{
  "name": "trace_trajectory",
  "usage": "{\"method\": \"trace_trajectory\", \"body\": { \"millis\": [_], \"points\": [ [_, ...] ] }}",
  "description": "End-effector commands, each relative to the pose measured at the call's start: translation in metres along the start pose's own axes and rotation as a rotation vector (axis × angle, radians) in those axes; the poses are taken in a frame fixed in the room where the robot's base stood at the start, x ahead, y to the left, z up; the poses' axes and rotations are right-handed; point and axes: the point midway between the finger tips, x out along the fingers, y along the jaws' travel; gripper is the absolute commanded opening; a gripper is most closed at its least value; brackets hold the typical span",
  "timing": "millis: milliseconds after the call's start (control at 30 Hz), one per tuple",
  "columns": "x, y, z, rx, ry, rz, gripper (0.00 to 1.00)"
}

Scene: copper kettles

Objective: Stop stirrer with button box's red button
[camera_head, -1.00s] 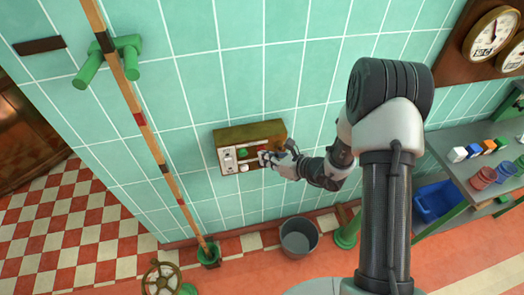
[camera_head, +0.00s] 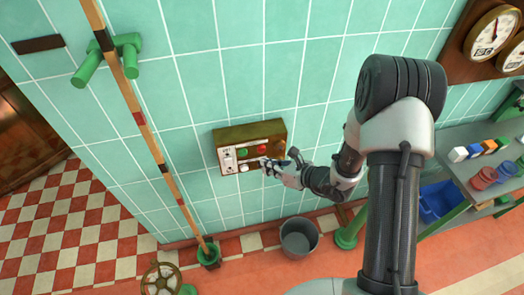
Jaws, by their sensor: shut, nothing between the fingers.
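The button box (camera_head: 250,133) is mounted on the green tiled wall and has a brass-coloured top. Its front carries a green button (camera_head: 242,153), a red button (camera_head: 262,149) to the right of it, and a white button (camera_head: 244,168) below. Another red-orange knob (camera_head: 279,148) shows at the right end of the front. My gripper (camera_head: 264,163) is shut and empty, just below the red button and close to the box front. Whether it touches the box cannot be told. The lower right of the front is partly hidden by the gripper. The stirrer cannot be made out.
A long wooden pole (camera_head: 140,118) leans on green wall pegs (camera_head: 128,45) left of the box. A grey bucket (camera_head: 299,238) stands on the floor below. Dial gauges (camera_head: 492,32) hang above.

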Motion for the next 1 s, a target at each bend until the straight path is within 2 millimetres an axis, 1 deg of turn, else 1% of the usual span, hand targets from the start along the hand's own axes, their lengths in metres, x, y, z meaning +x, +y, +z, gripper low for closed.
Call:
{"method": "trace_trajectory", "body": {
  "millis": [200,367,1000],
  "points": [
    [-0.016,0.011,-0.012,0.002,0.000,-0.001,0.00],
    [-0.023,0.017,-0.017,0.000,0.001,0.000,0.00],
    [-0.024,0.018,-0.017,-0.001,0.000,0.000,0.00]
  ]
}}
